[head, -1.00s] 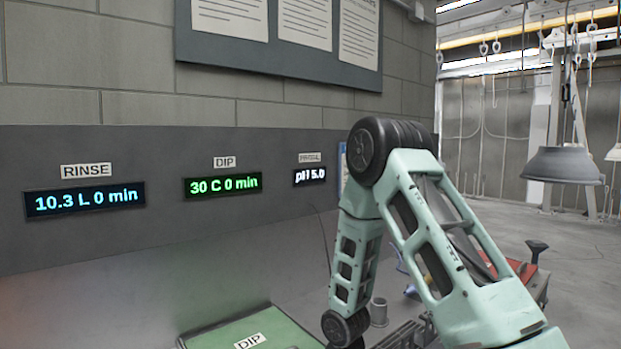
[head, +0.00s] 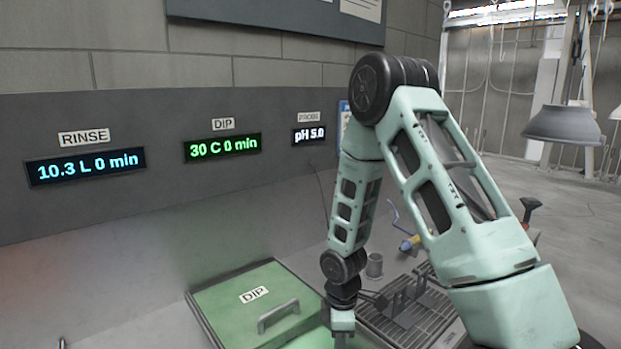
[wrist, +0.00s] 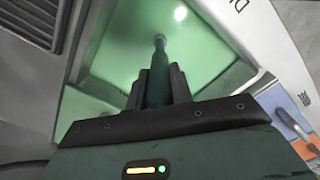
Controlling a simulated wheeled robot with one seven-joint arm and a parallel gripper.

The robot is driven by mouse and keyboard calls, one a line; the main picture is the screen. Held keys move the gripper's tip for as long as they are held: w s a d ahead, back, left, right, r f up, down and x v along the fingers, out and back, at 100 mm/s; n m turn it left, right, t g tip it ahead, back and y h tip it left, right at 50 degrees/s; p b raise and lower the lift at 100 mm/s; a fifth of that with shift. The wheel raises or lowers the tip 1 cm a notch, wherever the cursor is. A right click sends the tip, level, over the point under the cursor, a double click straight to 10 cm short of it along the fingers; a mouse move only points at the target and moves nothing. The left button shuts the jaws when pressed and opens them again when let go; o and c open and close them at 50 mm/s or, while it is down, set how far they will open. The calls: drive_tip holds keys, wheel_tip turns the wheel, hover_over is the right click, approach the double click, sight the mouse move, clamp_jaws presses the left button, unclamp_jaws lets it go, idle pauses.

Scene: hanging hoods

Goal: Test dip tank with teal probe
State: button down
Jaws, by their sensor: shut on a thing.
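The dip tank has a green lid (head: 222,306) marked DIP with a grey handle (head: 278,315). My gripper (head: 342,338) hangs just right of this lid at the bottom of the head view. In the wrist view my gripper (wrist: 157,85) is shut on the teal probe (wrist: 157,72), which points away from the camera with a grey tip. Beyond the tip lies a green hollow (wrist: 115,50) with a bright spot. I cannot tell whether the tip touches liquid. The dip display (head: 222,148) reads 30 C 0 min; the probe display (head: 308,135) reads pH 5.0.
A dark rack (head: 405,305) stands right of my gripper, with a small grey cup (head: 374,265) behind it. The rinse display (head: 86,166) reads 10.3 L 0 min. A grey hood (head: 562,123) hangs at the right.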

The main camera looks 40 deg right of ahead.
drive_tip(key=shift+r+p, duration=4.35)
drive_tip(key=shift+r, duration=0.85)
